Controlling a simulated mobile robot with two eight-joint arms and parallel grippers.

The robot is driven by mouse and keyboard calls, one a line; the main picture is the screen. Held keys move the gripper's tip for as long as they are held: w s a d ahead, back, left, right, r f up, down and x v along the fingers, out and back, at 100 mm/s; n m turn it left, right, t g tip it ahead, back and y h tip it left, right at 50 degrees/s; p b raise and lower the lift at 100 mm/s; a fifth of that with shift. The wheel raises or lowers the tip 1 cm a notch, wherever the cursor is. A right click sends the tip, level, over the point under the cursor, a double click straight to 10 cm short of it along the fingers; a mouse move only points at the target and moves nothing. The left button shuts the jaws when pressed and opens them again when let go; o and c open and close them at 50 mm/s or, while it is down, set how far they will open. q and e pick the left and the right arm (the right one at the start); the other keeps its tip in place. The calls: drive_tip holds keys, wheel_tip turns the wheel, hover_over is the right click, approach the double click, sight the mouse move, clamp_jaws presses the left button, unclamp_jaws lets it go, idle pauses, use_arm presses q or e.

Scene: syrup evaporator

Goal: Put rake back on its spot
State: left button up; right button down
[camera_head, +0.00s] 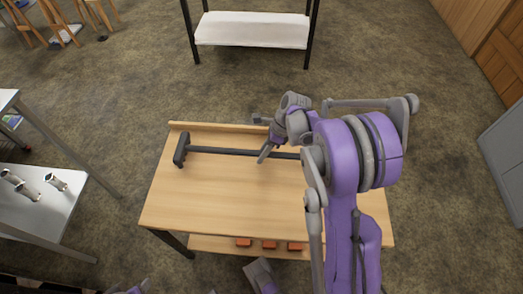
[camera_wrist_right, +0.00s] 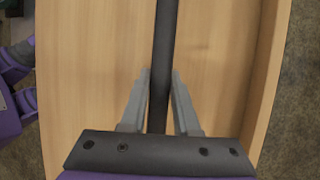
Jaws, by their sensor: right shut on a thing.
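The rake (camera_head: 225,151) is a dark bar with a short crosspiece at its left end, lying along the back part of the wooden table (camera_head: 200,205). My right gripper (camera_head: 264,141) is over the handle, about midway along the table. In the right wrist view the two grey fingers (camera_wrist_right: 161,78) are closed on either side of the rake handle (camera_wrist_right: 164,40). My arm hides the handle's right end in the head view. My left gripper does not show clearly; only purple and grey parts of mine appear at the bottom edge.
The table has a raised back ledge (camera_head: 215,128); its front half is bare. Several orange blocks (camera_head: 269,244) sit on a lower shelf. A metal table (camera_head: 50,210) with small cylinders (camera_head: 56,181) stands at left. A white-shelved rack (camera_head: 252,30) stands behind, across open floor.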

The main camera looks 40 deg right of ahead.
drive_tip(key=shift+f, duration=0.5)
drive_tip(key=c, duration=0.6)
unclamp_jaws()
drive_tip(key=shift+o, duration=0.3)
drive_tip(key=o, duration=0.5)
drive_tip(key=shift+o, duration=0.2)
drive_tip(key=shift+r, duration=0.1)
